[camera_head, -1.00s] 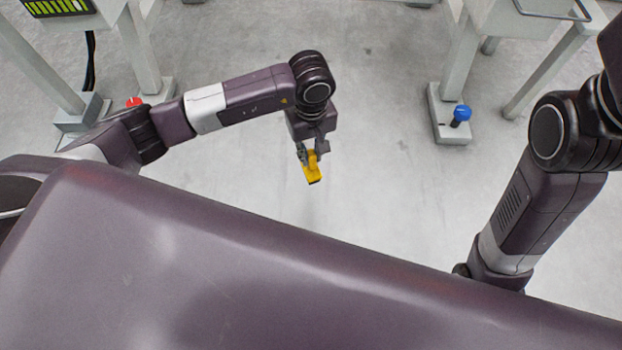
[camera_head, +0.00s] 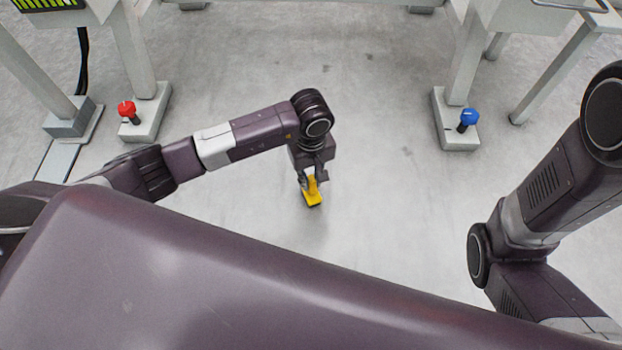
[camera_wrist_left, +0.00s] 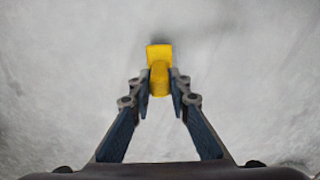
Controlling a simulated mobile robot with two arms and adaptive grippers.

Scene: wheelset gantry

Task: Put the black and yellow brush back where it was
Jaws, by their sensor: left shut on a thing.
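The black and yellow brush (camera_head: 313,197) hangs below my left gripper (camera_head: 311,180) in the head view. Its yellow body shows with a dark lower edge. In the left wrist view the yellow brush (camera_wrist_left: 160,68) sits between the two fingertips of my left gripper (camera_wrist_left: 160,86), which is shut on it. Bare grey floor lies behind the brush; I cannot tell how high above the floor it is. My right arm shows at the right of the head view, but its gripper is out of view.
A red knob (camera_head: 127,109) stands on a grey foot at the left. A blue knob (camera_head: 468,118) stands on another foot at the right. White gantry legs (camera_head: 467,62) rise behind them. The grey floor (camera_head: 370,120) between the legs is clear.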

